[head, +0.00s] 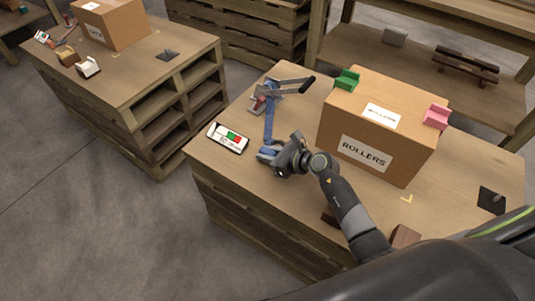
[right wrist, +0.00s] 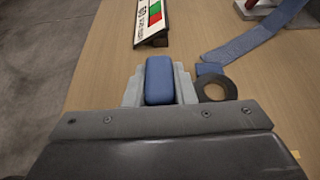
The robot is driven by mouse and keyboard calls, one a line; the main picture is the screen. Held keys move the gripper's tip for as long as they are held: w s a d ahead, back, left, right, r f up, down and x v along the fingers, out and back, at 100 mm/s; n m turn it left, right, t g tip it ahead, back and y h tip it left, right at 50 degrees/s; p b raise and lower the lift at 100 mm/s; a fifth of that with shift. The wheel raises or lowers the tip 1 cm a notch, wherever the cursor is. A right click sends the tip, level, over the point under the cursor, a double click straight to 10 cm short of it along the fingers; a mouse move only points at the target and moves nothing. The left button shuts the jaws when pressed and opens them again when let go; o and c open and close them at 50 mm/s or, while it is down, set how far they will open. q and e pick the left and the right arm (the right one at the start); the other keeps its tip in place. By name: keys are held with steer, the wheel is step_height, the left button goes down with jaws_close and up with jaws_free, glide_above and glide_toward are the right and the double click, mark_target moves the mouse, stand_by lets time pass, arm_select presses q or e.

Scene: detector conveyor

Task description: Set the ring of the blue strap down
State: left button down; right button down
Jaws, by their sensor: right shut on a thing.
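The blue strap (head: 269,122) runs from a metal ratchet (head: 285,90) on the pallet table toward my right gripper; it also shows in the right wrist view (right wrist: 255,40). My right gripper (head: 270,155) is low over the tabletop. In the right wrist view its grey fingers (right wrist: 158,85) are shut on a rounded blue grip piece (right wrist: 159,78). A dark ring (right wrist: 228,84) shows just right of the fingers, beside a short blue strap end (right wrist: 209,69). I cannot tell how grip and ring join, or whether the ring touches the wood. My left gripper is not in view.
The table's left edge is close.

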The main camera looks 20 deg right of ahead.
steer(key=shift+f, duration=0.1)
steer(key=c, duration=1.2)
jaws_free()
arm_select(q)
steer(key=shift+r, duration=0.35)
arm_select(e)
steer(key=shift+r, duration=0.2)
steer(key=p+v, duration=0.1)
steer(key=v, duration=1.1)
steer(key=shift+f+p, duration=0.1)
steer(key=shift+p, duration=0.25)
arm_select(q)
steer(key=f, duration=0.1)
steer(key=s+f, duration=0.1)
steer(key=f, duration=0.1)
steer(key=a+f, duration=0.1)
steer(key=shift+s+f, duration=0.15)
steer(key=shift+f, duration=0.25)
